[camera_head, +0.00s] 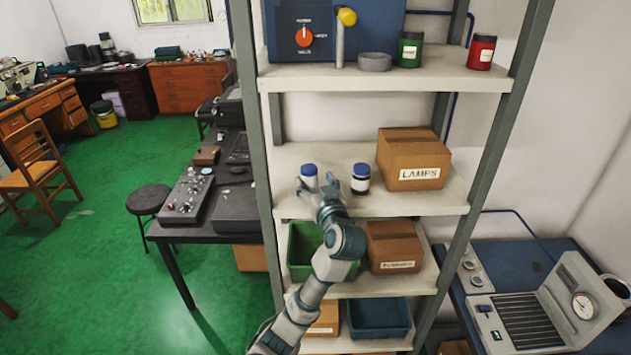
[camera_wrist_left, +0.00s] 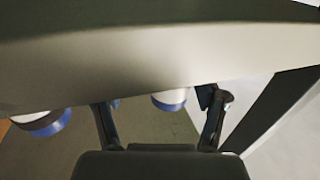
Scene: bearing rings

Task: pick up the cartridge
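Two small white cylinders with blue caps stand on the middle shelf in the head view; I cannot tell which is the cartridge. The left cylinder (camera_head: 309,174) is just behind my left gripper (camera_head: 316,189), which partly covers it. The right cylinder (camera_head: 360,180) has a dark label and stands just right of the gripper. In the left wrist view, which looks inverted, the fingers of my left gripper (camera_wrist_left: 158,106) are spread apart. One cylinder (camera_wrist_left: 170,100) shows between them, beyond the tips; the other (camera_wrist_left: 42,122) is outside, at left. My right gripper is not in view.
A cardboard box labelled LAMPS (camera_head: 413,160) stands right of the cylinders. The shelf above holds a blue machine (camera_head: 300,34), a grey ring (camera_head: 375,61), a green jar (camera_head: 410,50) and a red jar (camera_head: 481,52). A green bin (camera_head: 303,238) and another box (camera_head: 393,245) are below.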

